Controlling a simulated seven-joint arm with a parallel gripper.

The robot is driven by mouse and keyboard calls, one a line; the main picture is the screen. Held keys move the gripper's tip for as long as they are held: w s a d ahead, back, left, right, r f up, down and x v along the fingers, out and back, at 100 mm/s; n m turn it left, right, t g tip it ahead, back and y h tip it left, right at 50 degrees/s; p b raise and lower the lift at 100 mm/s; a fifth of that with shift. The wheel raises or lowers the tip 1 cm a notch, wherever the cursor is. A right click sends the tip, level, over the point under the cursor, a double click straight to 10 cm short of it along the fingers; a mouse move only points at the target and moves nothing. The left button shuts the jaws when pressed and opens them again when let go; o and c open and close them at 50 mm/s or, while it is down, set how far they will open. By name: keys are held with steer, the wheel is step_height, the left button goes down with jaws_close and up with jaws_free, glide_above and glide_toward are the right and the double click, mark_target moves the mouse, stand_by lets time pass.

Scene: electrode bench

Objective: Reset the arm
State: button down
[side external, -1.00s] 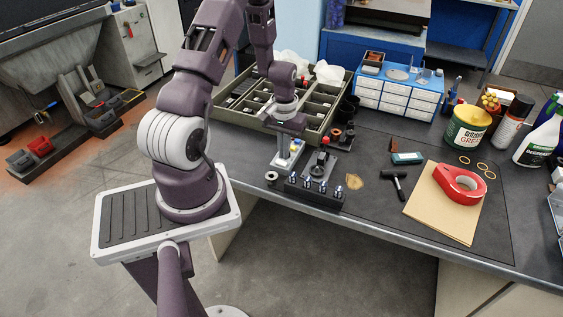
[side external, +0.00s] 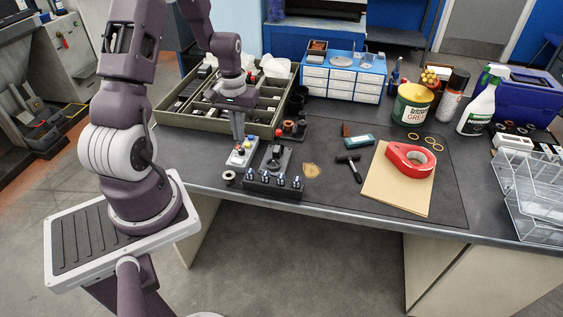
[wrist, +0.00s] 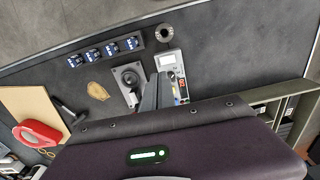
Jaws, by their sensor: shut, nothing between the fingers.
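My gripper (side external: 239,138) points down over the grey-white control box (side external: 238,164) at the front left of the bench, its fingers together and empty. The box carries blue, yellow and red buttons. In the wrist view, the fingers (wrist: 154,88) show beside the same box (wrist: 168,58) and cover part of it. I cannot tell if the fingertips touch it.
A compartment tray (side external: 172,119) lies behind and left of my gripper. A blue drawer unit (side external: 341,76) stands at the back. A small ring (side external: 229,177) sits near the front edge. A hammer (side external: 352,167), a red tape dispenser (side external: 409,161) and tan folder (side external: 383,193) lie to the right.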

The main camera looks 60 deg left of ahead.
steer(key=d+r+m+t+y, duration=0.15)
steer(key=d+r+m, duration=0.25)
steer(key=d+r, duration=1.1)
steer(key=s+d+r+m+t+h, duration=0.1)
steer(key=s+d+r+m+t, duration=0.3)
steer(key=s+d+r, duration=0.5)
steer(key=s, duration=0.3)
steer(key=shift+s+d+r+m+h, duration=0.15)
steer(key=shift+d+m+h, duration=0.1)
steer(key=shift+m+h, duration=0.1)
